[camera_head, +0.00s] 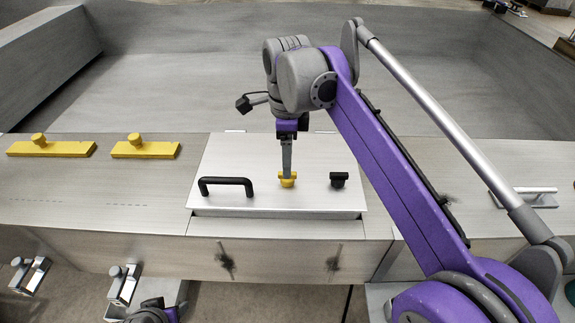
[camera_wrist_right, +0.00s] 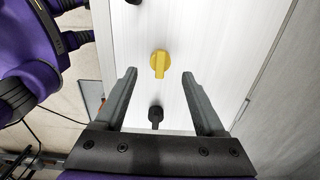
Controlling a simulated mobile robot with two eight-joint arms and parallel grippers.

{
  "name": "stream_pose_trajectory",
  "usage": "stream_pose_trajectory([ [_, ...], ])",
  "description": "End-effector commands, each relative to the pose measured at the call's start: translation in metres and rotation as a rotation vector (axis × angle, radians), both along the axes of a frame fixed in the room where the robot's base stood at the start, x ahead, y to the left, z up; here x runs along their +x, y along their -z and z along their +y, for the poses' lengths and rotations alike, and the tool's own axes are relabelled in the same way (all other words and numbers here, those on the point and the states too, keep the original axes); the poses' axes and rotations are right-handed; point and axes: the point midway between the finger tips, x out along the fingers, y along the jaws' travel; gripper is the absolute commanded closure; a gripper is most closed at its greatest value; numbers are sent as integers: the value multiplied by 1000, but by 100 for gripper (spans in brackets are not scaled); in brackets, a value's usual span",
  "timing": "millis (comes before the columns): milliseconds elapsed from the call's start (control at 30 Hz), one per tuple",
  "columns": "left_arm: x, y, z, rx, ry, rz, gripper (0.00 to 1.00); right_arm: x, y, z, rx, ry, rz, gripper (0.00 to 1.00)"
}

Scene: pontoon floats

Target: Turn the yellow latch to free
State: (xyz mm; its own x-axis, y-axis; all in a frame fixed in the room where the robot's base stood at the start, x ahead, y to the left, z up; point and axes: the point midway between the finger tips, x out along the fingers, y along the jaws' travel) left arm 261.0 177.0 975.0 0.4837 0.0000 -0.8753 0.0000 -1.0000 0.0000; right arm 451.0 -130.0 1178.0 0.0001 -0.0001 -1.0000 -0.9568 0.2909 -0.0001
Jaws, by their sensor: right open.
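The yellow latch (camera_head: 287,180) is a small knob on the pale metal lid, between a black handle (camera_head: 226,181) and a black latch (camera_head: 339,180). My right gripper (camera_head: 287,168) points down just over the yellow latch and partly hides it in the head view. In the right wrist view the jaws (camera_wrist_right: 159,75) are open and empty. The yellow latch (camera_wrist_right: 160,64) shows between and slightly beyond the fingertips, its long side running up and down the picture. The black latch (camera_wrist_right: 155,115) shows lower between the fingers. Whether a finger touches the yellow latch is unclear.
The lid (camera_head: 240,150) lies on a grey metal deck. Two yellow bars (camera_head: 50,149) with knobs sit at left. A metal handle (camera_head: 530,191) is at right. Metal fittings (camera_head: 123,285) stick out from the front side. The deck between the left bars and the lid is bare.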

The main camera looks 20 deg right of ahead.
Motion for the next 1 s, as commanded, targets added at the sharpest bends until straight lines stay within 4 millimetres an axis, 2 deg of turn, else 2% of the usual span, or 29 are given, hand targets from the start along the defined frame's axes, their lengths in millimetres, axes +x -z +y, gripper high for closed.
stream_pose_trajectory([
  [33, 2, -4, 0, 0, 0, -3, 50, 0, -14, 0, 0, 0, -2, 28],
  [200, 5, -10, 0, 0, 0, -9, 50, 1, -46, 0, 0, 0, -2, 28],
  [367, 7, -14, 0, 0, 0, -13, 50, 0, -64, 0, 0, 0, -2, 28],
  [1000, 7, -14, 0, 0, 0, -13, 50, 0, -67, 0, 0, 0, 0, 28],
])
